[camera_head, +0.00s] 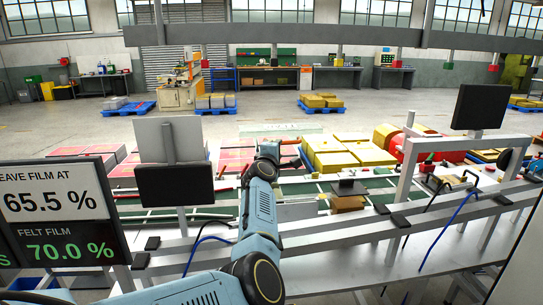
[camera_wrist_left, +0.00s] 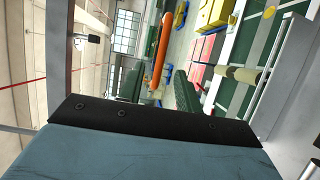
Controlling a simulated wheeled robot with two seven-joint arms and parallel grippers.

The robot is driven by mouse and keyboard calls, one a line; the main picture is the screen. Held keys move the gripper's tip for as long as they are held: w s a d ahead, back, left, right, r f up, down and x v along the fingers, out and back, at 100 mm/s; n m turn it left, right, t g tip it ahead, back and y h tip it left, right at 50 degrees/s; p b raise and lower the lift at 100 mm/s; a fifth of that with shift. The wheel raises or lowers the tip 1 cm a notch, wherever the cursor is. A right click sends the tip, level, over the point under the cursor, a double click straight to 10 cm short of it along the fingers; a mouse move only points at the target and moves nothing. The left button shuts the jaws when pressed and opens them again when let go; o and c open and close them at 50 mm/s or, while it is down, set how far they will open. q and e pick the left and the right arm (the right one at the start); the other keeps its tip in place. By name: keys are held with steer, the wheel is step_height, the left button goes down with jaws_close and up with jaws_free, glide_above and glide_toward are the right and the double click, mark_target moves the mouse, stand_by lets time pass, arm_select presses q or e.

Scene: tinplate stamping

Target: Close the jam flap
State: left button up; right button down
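My left arm reaches in from the bottom left in the head view, and its dark left gripper (camera_head: 284,155) is over the line, too small there to read. No part is clearly recognisable as the jam flap. A pale upright panel (camera_head: 154,138) stands behind a black screen, left of the gripper and apart from it; I cannot tell whether it is the flap. My right gripper is not in view.
Grey rails (camera_head: 335,236) cross in front of the line. A black screen (camera_head: 174,185) stands left and another (camera_head: 481,107) right. Red sheet stacks (camera_head: 237,160) and yellow stacks (camera_head: 335,161) lie beyond. A cream roller (camera_wrist_left: 241,75) shows in the left wrist view.

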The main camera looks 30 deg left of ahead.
arm_select(q)
steer(key=v, duration=0.6)
steer(key=shift+s, duration=0.2)
